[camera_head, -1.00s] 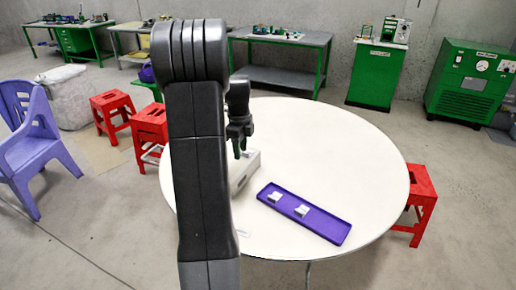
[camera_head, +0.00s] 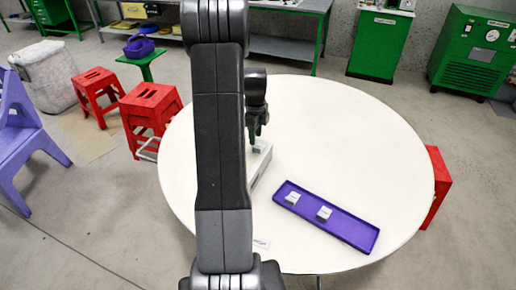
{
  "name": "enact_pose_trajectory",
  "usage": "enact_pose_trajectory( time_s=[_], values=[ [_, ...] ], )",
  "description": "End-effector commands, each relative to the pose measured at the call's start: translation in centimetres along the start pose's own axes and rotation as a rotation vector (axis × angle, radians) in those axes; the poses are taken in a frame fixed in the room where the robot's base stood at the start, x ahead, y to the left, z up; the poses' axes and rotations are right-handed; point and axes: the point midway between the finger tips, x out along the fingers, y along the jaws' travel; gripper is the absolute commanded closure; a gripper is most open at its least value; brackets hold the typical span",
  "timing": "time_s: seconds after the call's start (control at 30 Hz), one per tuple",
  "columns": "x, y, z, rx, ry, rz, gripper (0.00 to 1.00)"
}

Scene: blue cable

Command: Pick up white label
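Two small white pieces, which may be labels, lie in a purple tray on the round white table: one on the left (camera_head: 292,198) and one on the right (camera_head: 324,213). A small pale tag (camera_head: 261,244) with dark marks lies near the table's front edge, beside my arm. My gripper (camera_head: 255,138) points down over the back end of a low white box (camera_head: 262,163), left of the tray. It is small and dark, so I cannot tell whether its fingers are open or whether it touches the box. My arm hides part of the box.
The purple tray (camera_head: 352,235) lies slantwise at the table's front right. The white table (camera_head: 350,130) is clear at the back and right. Red stools (camera_head: 150,112) stand at left and right (camera_head: 437,185). A purple chair (camera_head: 22,140) is at far left.

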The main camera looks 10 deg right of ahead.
Motion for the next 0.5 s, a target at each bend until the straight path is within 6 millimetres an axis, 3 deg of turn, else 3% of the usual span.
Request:
enact_pose_trajectory(
  time_s=[0.5],
  values=[
    [5.2,-0.3,-0.4,0.0,0.001,0.001,0.65]
  ],
)
